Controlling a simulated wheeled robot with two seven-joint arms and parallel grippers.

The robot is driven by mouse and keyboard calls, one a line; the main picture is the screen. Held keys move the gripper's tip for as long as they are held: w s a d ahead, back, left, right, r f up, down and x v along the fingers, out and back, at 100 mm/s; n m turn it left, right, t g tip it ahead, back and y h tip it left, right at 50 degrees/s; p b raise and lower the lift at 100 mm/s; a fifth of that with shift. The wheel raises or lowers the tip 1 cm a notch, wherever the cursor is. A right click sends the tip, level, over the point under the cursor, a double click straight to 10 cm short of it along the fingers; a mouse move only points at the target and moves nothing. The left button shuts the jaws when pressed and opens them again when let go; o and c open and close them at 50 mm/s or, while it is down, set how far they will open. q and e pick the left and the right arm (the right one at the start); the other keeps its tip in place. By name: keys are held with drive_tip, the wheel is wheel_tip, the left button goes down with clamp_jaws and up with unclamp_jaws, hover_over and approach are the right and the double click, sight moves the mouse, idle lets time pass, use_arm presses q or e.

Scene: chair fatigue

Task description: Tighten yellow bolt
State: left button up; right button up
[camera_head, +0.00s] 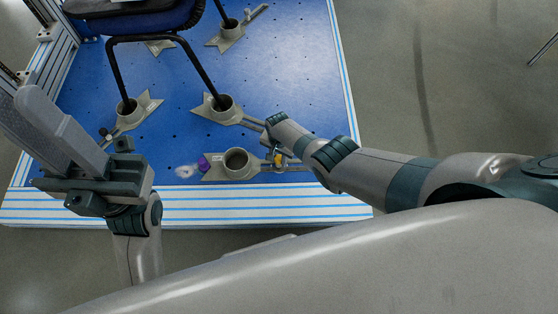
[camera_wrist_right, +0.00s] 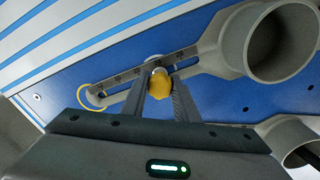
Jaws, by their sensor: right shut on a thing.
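The yellow bolt (camera_head: 278,159) sits on the slotted arm of the near grey clamp (camera_head: 213,168), to the right of its round cup. In the right wrist view the yellow bolt (camera_wrist_right: 160,86) is between the two fingers of my right gripper (camera_wrist_right: 161,92), which is shut on it. The bolt stands at the slot of the grey bracket arm (camera_wrist_right: 127,76). My right gripper (camera_head: 276,150) partly hides the bolt in the head view. My left gripper (camera_head: 50,130) is at the left, away from the bolt; whether its fingers are apart is unclear.
The clamps stand on a blue perforated platform (camera_head: 176,115) with a striped front edge. A black chair frame (camera_head: 195,62) rises from the cups behind. A yellow ring (camera_wrist_right: 91,97) shows at the slotted arm's end.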

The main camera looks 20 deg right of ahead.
drive_tip(key=shift+d+m, duration=0.1)
drive_tip(key=shift+m, duration=1.3)
drive_tip(key=m, duration=0.4)
drive_tip(key=o, duration=1.1)
drive_tip(key=shift+c, duration=0.2)
drive_tip(key=shift+n, duration=2.1)
